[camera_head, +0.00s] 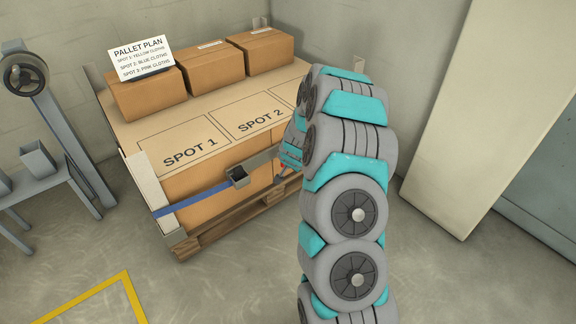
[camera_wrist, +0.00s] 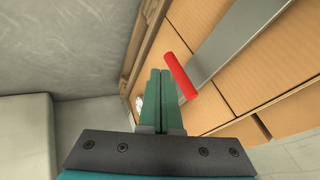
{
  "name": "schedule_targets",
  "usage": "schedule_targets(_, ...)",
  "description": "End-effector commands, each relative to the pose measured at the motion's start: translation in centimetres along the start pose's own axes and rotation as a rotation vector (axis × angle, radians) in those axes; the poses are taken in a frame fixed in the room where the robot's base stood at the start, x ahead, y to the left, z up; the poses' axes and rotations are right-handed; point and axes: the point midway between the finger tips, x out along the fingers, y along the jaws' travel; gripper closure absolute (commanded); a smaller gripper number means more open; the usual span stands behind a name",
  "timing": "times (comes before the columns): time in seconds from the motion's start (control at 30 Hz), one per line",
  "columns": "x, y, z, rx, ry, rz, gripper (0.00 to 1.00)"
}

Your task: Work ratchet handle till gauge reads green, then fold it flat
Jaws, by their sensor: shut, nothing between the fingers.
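The ratchet (camera_head: 238,178) sits on a blue strap (camera_head: 190,200) across the front of the loaded pallet. Its grey metal handle (camera_head: 264,160) sticks out to the right, towards my gripper (camera_head: 284,168). In the wrist view the handle is a grey bar (camera_wrist: 232,42) with a red grip (camera_wrist: 180,77) at its end. My gripper's green fingers (camera_wrist: 160,72) are shut and empty, just left of the red grip. I cannot tell whether they touch it.
Cartons (camera_head: 145,95) stand along the back of the load, with a pallet plan sign (camera_head: 139,58). A wooden pallet (camera_head: 188,248) lies under it. A grey bench (camera_head: 40,188) is at left, a pale panel (camera_head: 485,100) at right. The front floor is clear.

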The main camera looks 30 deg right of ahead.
Motion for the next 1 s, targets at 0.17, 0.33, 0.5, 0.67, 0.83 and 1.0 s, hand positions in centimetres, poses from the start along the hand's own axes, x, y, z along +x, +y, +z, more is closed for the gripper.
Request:
schedule_targets(0.17, -2.8, -0.6, 0.1, -0.001, 0.003, -0.003, 1.0)
schedule_targets(0.33, -5.0, -0.8, 0.6, 0.001, 0.0, 0.0, 1.0)
schedule_targets(0.5, -6.4, -1.1, 0.7, 0.002, 0.001, 0.0, 1.0)
schedule_targets(0.67, -6.9, -1.1, 0.8, 0.003, 0.0, 0.001, 1.0)
schedule_targets(0.83, -7.2, -1.3, 0.9, -0.002, -0.004, -0.002, 1.0)
schedule_targets(1.0, -10.2, -3.3, 3.1, -0.075, -0.077, -0.029, 1.0)
